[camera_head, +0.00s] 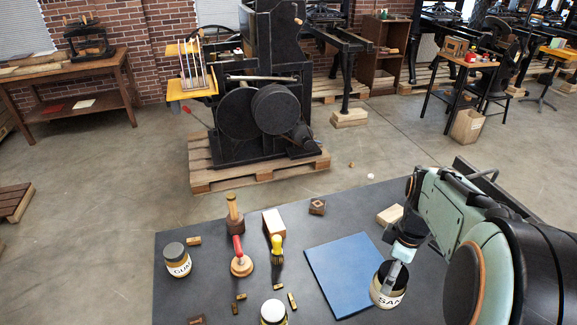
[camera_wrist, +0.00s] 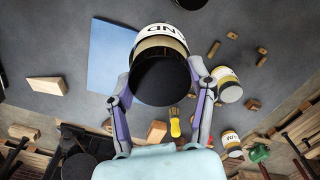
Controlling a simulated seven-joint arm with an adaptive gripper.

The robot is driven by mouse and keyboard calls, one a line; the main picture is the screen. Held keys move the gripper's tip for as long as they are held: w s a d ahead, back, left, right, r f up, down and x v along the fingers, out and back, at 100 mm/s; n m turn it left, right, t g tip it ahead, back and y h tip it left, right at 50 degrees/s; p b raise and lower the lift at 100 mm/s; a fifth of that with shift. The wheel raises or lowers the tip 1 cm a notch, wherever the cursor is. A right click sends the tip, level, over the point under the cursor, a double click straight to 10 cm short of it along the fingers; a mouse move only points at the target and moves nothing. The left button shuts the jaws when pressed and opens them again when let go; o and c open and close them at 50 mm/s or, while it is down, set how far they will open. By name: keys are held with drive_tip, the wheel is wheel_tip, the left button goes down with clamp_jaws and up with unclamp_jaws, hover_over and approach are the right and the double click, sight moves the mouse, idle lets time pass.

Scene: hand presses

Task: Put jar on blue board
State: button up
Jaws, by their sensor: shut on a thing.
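My gripper (camera_head: 397,262) is shut on a jar (camera_head: 386,291) with a dark top and a white label whose visible letters start "SAN". The jar looks roughly upright, at the right edge of the blue board (camera_head: 338,262) in the head view. In the wrist view the jar (camera_wrist: 160,72) sits between both fingers (camera_wrist: 161,88) and covers part of the board (camera_wrist: 108,58). Its underside is hidden, so I cannot tell its height or whether it touches anything.
A "GUM" jar (camera_head: 178,262) stands at left and another jar (camera_head: 273,312) at the front.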

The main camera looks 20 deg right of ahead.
drive_tip(key=shift+n, duration=0.8)
drive_tip(key=shift+w+d+f, duration=0.55)
drive_tip(key=shift+w+f, duration=1.85)
drive_tip(key=shift+w, duration=0.1)
drive_tip(key=shift+w+d+f, duration=0.6)
drive_tip(key=shift+w+f, duration=1.75)
drive_tip(key=shift+w, duration=0.2)
drive_tip(key=shift+w+d+f, duration=0.55)
drive_tip(key=shift+w+f, duration=1.85)
drive_tip(key=shift+w, duration=0.1)
drive_tip(key=shift+f, duration=0.1)
drive_tip(key=o, duration=1.2)
drive_tip(key=shift+o, duration=0.2)
